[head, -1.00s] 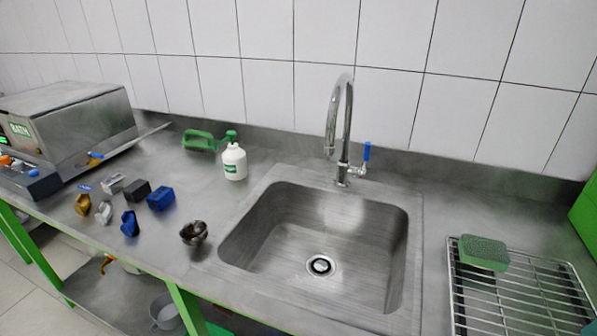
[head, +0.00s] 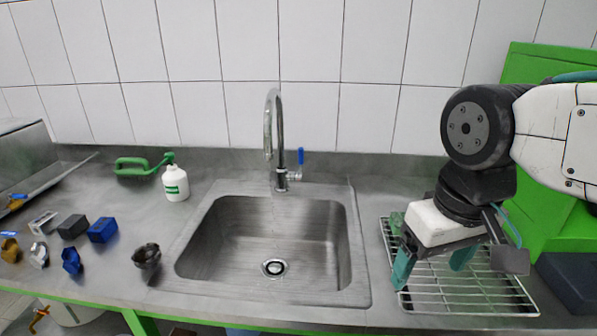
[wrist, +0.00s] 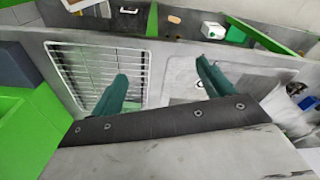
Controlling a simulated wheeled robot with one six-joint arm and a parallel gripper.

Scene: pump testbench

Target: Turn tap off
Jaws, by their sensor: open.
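The tap (head: 274,140) is a chrome gooseneck behind the sink (head: 181,262). Its blue lever (head: 301,156) stands upright on the right side of the tap's base. I cannot see any water stream from the spout. My gripper (head: 432,278) is open and empty over the wire rack, to the right of the sink and well apart from the tap. Its green fingers also show spread in the wrist view (wrist: 160,90). The tap is not visible in the wrist view.
The wire rack (head: 470,303) lies right of the sink, with a green sponge (head: 397,221) partly hidden by my gripper. A green panel (head: 535,150) stands at the right. A white bottle (head: 175,184) and several small metal parts are on the left. The counter right behind the sink is clear.

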